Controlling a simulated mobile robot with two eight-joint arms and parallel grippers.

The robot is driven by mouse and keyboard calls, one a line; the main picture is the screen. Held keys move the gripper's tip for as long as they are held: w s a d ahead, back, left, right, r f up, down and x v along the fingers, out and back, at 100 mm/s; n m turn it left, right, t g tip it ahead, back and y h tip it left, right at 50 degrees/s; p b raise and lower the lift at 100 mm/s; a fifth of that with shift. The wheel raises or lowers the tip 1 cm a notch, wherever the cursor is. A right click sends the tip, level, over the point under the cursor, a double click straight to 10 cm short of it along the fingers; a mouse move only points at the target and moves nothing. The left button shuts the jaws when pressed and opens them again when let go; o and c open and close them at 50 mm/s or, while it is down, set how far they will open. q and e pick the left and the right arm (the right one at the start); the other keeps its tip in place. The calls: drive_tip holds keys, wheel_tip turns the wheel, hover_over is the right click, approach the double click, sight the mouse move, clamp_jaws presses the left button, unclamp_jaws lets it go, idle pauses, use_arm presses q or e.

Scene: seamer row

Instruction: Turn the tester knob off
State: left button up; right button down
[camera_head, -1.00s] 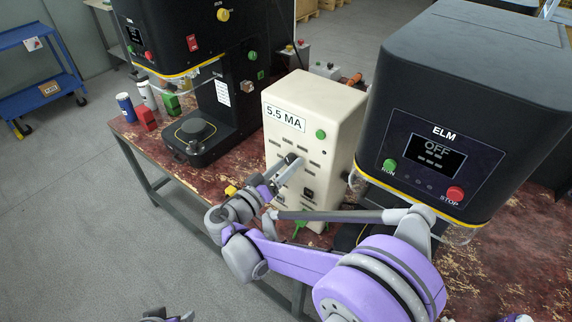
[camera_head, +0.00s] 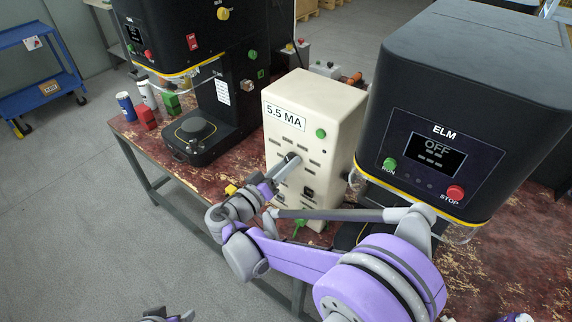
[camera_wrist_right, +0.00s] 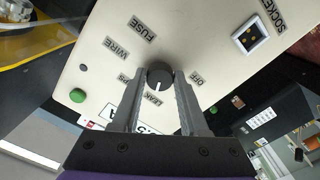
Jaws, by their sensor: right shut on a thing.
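The tester is a cream box (camera_head: 345,115) marked 5.5 MA, standing on the worn red bench. Its round dark knob (camera_wrist_right: 159,75) shows in the right wrist view, with a white pointer line directed at the LEAK label. In the head view, the fingers partly hide the knob. Part of my left arm (camera_head: 165,315) shows at the bottom edge; its fingers are unclear.
A black ELM machine (camera_head: 470,90) reading OFF stands close on the right, with another black machine (camera_head: 190,40) on the left. A red block (camera_head: 146,118) and cans stand near the bench's left end. A blue cart (camera_head: 45,75) stands on open floor.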

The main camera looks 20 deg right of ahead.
drive_tip(key=n+b, duration=0.3)
drive_tip(key=n, duration=1.6)
drive_tip(key=shift+r+n, duration=0.15)
drive_tip(key=shift+n, duration=0.15)
drive_tip(key=shift+b, duration=0.3)
drive_tip(key=shift+c, duration=2.1)
unclamp_jaws()
